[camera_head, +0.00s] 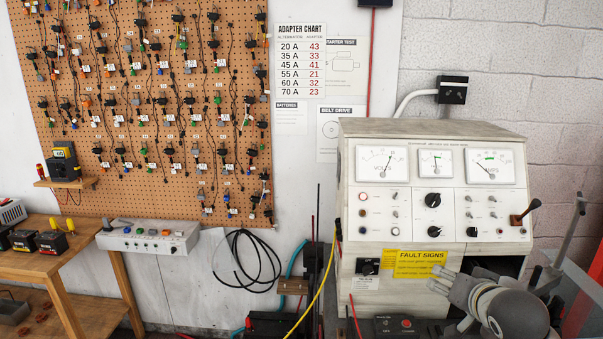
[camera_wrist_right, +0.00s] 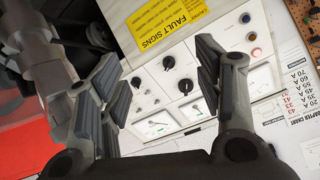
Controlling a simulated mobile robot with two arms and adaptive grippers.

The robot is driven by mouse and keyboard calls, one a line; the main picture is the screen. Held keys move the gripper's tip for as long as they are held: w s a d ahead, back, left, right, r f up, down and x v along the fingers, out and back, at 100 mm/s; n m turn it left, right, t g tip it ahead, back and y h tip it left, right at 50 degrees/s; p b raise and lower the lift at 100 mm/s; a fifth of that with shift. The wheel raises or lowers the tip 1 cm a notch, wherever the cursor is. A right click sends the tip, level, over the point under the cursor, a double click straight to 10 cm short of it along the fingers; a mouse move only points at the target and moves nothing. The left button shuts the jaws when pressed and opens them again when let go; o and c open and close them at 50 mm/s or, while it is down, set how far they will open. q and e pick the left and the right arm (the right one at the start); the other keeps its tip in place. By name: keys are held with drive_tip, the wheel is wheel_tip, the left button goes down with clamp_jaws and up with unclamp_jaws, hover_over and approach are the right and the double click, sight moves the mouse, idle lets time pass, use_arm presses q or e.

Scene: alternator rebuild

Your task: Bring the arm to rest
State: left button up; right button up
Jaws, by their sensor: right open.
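My right gripper (camera_head: 442,280) is in the lower right of the head view, in front of the lower part of the cream test bench (camera_head: 434,148). In the right wrist view its two fingers (camera_wrist_right: 157,78) stand apart with nothing between them. The bench panel with its dials and knobs shows beyond the gap. The fingers appear clear of the panel, though the exact distance is hard to tell. My left gripper is not in view.
A yellow fault signs label (camera_head: 420,263) is just behind the gripper. A lever (camera_head: 525,212) sticks out at the bench's right. A pegboard (camera_head: 150,120) of hanging adapters fills the left wall. A wooden table (camera_head: 52,262) stands at left. A yellow cable (camera_head: 318,285) hangs left of the bench.

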drive_tip(key=s+a+f+n+g+y, duration=0.15)
drive_tip(key=s+a+f, duration=0.25)
drive_tip(key=s+f, duration=0.45)
drive_tip(key=s+a+f+n+g, duration=0.3)
drive_tip(key=s+f, duration=0.5)
drive_tip(key=f, duration=0.2)
drive_tip(key=s+a+f+n+g, duration=0.1)
drive_tip(key=s+a+f+g, duration=0.15)
drive_tip(key=s, duration=0.65)
drive_tip(key=s+a+f+n+g, duration=0.15)
drive_tip(key=s+f, duration=0.25)
drive_tip(key=s, duration=0.4)
wheel_tip(320, 180, down, 32)
drive_tip(key=s+g+b, duration=0.1)
drive_tip(key=s+b, duration=0.1)
drive_tip(key=b, duration=0.3)
use_arm(q)
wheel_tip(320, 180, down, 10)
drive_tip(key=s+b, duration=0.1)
drive_tip(key=b, duration=0.4)
use_arm(e)
drive_tip(key=s+d+f+n+g, duration=0.1)
drive_tip(key=s+d+f, duration=0.2)
drive_tip(key=s+f, duration=1.3)
wheel_tip(320, 180, down, 4)
drive_tip(key=shift+s+f, duration=0.1)
drive_tip(key=shift+s, duration=0.3)
drive_tip(key=shift+c, duration=0.2)
